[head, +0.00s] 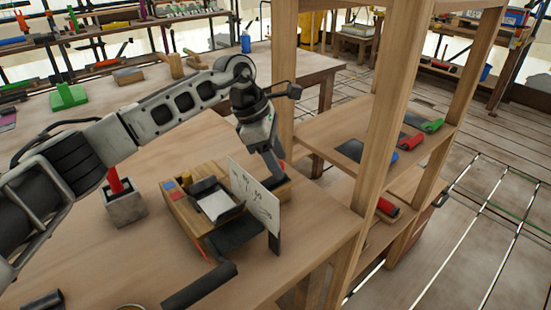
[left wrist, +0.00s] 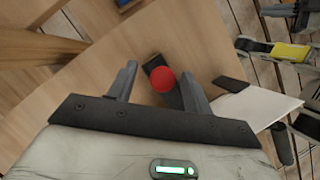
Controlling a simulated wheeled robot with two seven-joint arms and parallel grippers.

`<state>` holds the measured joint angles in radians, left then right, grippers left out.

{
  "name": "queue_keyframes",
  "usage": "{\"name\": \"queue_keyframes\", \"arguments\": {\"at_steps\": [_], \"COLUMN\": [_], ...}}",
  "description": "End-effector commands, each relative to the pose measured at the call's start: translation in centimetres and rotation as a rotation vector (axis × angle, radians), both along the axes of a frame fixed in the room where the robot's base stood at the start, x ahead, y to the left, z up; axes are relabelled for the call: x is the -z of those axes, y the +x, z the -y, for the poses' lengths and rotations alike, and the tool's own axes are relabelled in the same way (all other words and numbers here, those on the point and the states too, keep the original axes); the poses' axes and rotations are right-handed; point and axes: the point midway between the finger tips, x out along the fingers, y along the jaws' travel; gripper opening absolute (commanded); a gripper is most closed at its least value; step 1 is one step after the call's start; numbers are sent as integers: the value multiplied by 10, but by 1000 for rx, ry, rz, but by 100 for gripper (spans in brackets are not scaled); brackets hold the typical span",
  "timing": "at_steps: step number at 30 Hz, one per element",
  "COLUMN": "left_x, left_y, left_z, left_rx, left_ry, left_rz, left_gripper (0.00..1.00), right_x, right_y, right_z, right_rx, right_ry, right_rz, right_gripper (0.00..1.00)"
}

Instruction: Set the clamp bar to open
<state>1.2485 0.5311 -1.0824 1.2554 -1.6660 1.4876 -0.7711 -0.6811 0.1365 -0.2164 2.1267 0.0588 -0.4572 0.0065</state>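A wooden device (head: 190,212) stands on the bench with a dark tray holding a white sheet (head: 217,204). A white card with writing (head: 255,198) stands at its right side and hides part of it. A red round knob (left wrist: 163,80) sits on a dark bar, which looks like the clamp bar; a bit of red shows beside the gripper in the head view (head: 282,166). My left gripper (head: 272,172) is down behind the card. Its fingers (left wrist: 157,86) are open on either side of the knob, the right finger closer. I cannot tell the bar's setting. My right gripper is not in view.
A grey block with a red handle (head: 122,205) stands left of the device. A wooden shelf post (head: 375,130) rises close to the right of the bench.

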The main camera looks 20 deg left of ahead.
Motion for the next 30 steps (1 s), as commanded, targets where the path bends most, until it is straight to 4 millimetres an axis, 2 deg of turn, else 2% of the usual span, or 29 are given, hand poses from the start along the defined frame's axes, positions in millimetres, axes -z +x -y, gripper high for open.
{"name": "queue_keyframes", "arguments": {"at_steps": [7, 11, 14, 24, 30], "left_x": [0, -9, -24, -100, -133], "left_y": [-1, -1, -2, -7, -10], "left_z": [-1, -5, -11, -42, -55], "left_rx": [2, 0, 1, 0, 0], "left_ry": [2, 2, 1, 1, 0], "left_rz": [-4, -1, 0, 1, -1], "left_gripper": [50, 50, 50, 50, 50], "right_x": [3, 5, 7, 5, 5], "right_y": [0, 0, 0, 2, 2], "right_z": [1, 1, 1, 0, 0], "right_rx": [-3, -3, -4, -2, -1], "right_ry": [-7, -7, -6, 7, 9], "right_rz": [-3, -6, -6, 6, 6], "right_gripper": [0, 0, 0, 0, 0]}}
